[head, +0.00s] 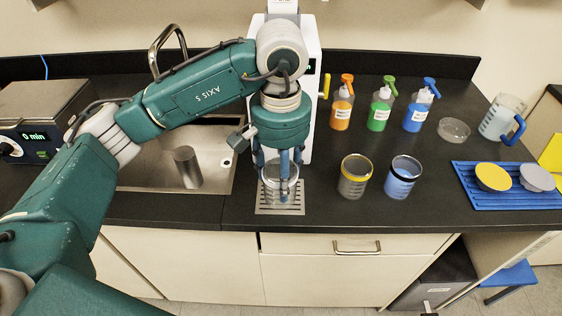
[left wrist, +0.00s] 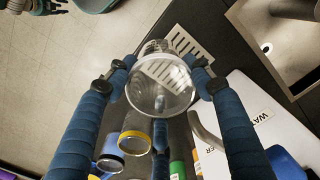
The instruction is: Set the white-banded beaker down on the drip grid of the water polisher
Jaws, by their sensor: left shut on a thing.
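My left gripper (head: 279,172) points down in front of the white water polisher (head: 311,100) and is shut on a clear beaker (head: 272,192). The beaker also shows between the blue fingers in the left wrist view (left wrist: 160,92), where it looks empty. Its white band is hard to make out. The beaker is upright over the slotted metal drip grid (head: 297,209); I cannot tell whether its base touches the grid. The grid shows beside and through the beaker in the left wrist view (left wrist: 182,40). My right gripper is not in view.
A yellow-banded beaker (head: 353,180) and a dark-banded beaker with blue contents (head: 401,182) stand right of the grid. Orange (head: 342,110), green (head: 380,112) and blue (head: 416,114) bottles stand behind. The sink (head: 212,150) is left. Bare counter (head: 320,205) lies beside the grid.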

